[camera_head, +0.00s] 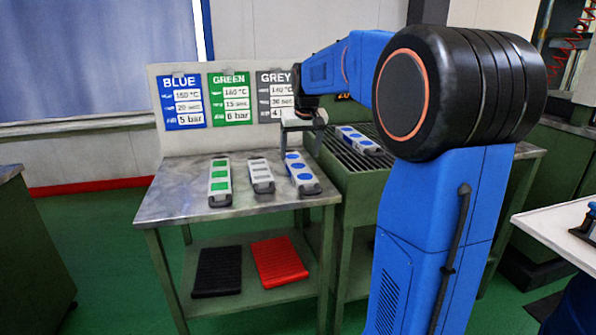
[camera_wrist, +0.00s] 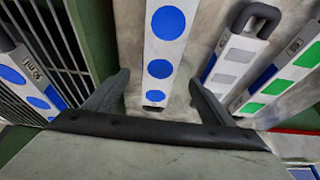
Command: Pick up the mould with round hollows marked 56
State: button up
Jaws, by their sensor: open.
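A light grey mould with round blue hollows (camera_head: 296,168) lies on the metal table, rightmost of three moulds. In the wrist view this mould (camera_wrist: 159,52) runs between my fingers; no number on it is readable. Another mould with round blue hollows (camera_head: 358,139) lies on the slatted rack. It shows at the left of the wrist view (camera_wrist: 22,78), with a small upside-down label that may read 56, but I cannot be sure. My gripper (camera_head: 303,125) is open and empty above the table mould's far end; it also shows in the wrist view (camera_wrist: 158,79).
A mould with grey hollows (camera_head: 261,175) and one with green rectangular hollows (camera_head: 219,182) lie left on the table (camera_head: 175,197). The slatted rack (camera_head: 335,152) adjoins it at right. A sign board (camera_head: 162,142) stands behind. Black (camera_head: 217,271) and red (camera_head: 279,261) ribbed pads lie below.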

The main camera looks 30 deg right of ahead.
aim_at(298, 166)
jog(key=shift+x, duration=2.7)
jog(key=shift+s, duration=0.1)
jog(key=c, duration=1.9)
